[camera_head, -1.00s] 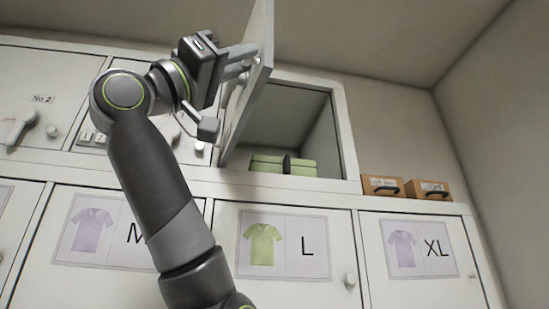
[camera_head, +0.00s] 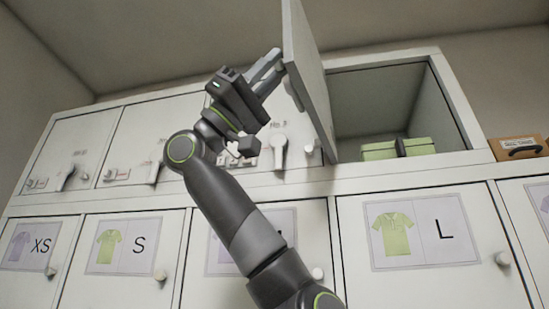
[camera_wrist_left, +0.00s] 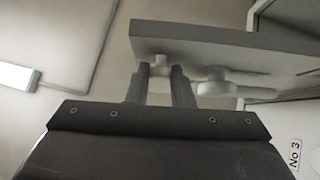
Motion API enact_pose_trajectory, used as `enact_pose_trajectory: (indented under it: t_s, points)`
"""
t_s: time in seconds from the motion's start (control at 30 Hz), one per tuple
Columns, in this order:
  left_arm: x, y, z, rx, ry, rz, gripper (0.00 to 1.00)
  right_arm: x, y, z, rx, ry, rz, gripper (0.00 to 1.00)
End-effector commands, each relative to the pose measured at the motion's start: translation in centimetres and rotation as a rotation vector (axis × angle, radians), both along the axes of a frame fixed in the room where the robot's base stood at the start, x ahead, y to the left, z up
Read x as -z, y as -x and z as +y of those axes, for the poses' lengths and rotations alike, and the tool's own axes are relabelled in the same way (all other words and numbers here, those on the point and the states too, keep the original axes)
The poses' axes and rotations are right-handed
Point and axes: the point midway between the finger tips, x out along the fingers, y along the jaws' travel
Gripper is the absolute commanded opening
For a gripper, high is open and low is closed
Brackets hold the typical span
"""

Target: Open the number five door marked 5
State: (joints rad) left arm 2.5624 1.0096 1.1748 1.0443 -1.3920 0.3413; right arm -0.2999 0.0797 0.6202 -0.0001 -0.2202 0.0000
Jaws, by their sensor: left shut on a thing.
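One upper locker door (camera_head: 312,85) stands swung open, edge-on to the head camera, right of the door labelled No 3. Its own number is not visible. My left gripper (camera_head: 277,66) is up at this door's outer face. In the left wrist view its two fingers (camera_wrist_left: 161,72) are shut on a small knob (camera_wrist_left: 161,60) on the door panel (camera_wrist_left: 235,42). A lever handle (camera_wrist_left: 218,84) sits on the same panel beside the fingers. The open compartment (camera_head: 375,100) holds green boxes (camera_head: 398,148). No door marked 5 can be read. My right gripper is not in view.
Closed upper doors with lever handles (camera_head: 280,145) are to the left. Lower doors carry size signs, such as L (camera_head: 420,232) and S (camera_head: 123,244). A brown box (camera_head: 518,148) stands on the ledge at the right. The lower arm crosses in front of a lower door.

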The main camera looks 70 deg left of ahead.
Motion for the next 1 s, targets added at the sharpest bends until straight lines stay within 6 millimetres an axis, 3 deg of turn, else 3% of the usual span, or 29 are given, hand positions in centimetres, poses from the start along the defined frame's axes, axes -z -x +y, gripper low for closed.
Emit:
enact_pose_trajectory:
  t_s: [0.13, 0.17, 0.3, 0.67, 1.0]
  points:
    - [-0.2, -0.1, 0.1, -0.001, 0.005, -0.002, 0.0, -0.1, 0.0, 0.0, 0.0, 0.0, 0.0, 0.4]
    - [-0.2, -0.1, 0.1, -0.001, 0.005, -0.002, 0.24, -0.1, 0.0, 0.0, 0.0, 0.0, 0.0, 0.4]
    - [-0.2, -0.1, 0.0, -0.001, 0.004, -0.001, 0.41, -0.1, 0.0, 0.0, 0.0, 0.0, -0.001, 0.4]
    - [0.4, 0.3, 0.3, -0.002, 0.002, -0.002, 0.41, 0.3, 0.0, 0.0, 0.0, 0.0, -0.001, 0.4]
    - [5.7, 4.1, 3.4, -0.003, 0.006, -0.003, 0.41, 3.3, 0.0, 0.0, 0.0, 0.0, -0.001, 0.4]
